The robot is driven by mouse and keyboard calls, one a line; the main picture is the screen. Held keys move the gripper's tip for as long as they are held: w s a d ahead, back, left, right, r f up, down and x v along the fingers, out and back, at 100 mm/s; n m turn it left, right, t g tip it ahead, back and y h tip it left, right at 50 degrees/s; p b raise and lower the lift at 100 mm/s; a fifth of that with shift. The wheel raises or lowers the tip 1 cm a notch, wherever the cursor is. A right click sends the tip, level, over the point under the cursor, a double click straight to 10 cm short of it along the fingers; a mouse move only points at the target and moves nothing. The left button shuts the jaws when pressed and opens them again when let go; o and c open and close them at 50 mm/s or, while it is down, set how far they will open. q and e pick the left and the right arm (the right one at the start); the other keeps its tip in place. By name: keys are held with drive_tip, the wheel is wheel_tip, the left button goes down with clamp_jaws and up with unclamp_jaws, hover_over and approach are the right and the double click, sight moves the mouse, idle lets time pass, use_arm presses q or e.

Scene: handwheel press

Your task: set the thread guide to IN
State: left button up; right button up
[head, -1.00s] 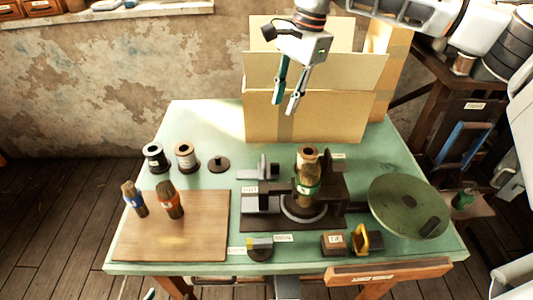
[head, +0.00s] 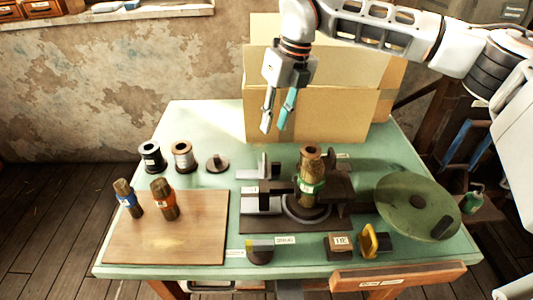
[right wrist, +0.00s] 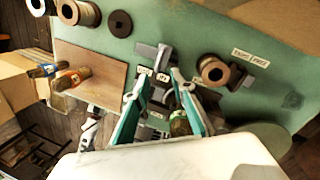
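A grey sliding block (head: 262,170), which I take for the thread guide, sits at the back left of the dark press fixture (head: 270,222). Small labels stand by it, and in the right wrist view the grey block (right wrist: 146,51) lies just beyond my fingertips. I cannot read its setting. My right gripper (head: 274,130) is open and empty, pointing down above and behind the fixture. Its two teal fingers also show apart in the right wrist view (right wrist: 161,78). A pale shape at the table's front edge in that view may be my left gripper (right wrist: 90,128); its fingers are unclear.
A brown tool with a green band (head: 312,185) stands upright in the fixture. Spools (head: 183,155) stand at back left, two banded tools (head: 164,198) on a wooden board (head: 195,245). A cardboard box (head: 345,110) stands behind.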

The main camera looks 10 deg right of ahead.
sight(265, 156)
drive_tip(key=shift+w+a+f+m+b, duration=0.15)
drive_tip(key=shift+a+f+m, duration=0.2)
drive_tip(key=shift+f+m, duration=1)
drive_tip(key=shift+w+a+f+m+b, duration=0.25)
drive_tip(key=shift+f+m, duration=0.35)
drive_tip(key=shift+f, duration=1.4)
drive_tip(key=shift+s+a+f+m+b, duration=0.1)
drive_tip(key=shift+a+f+m, duration=0.3)
drive_tip(key=shift+f+m, duration=0.95)
drive_tip(key=shift+f+n, duration=0.35)
drive_tip(key=shift+n, duration=0.05)
clamp_jaws()
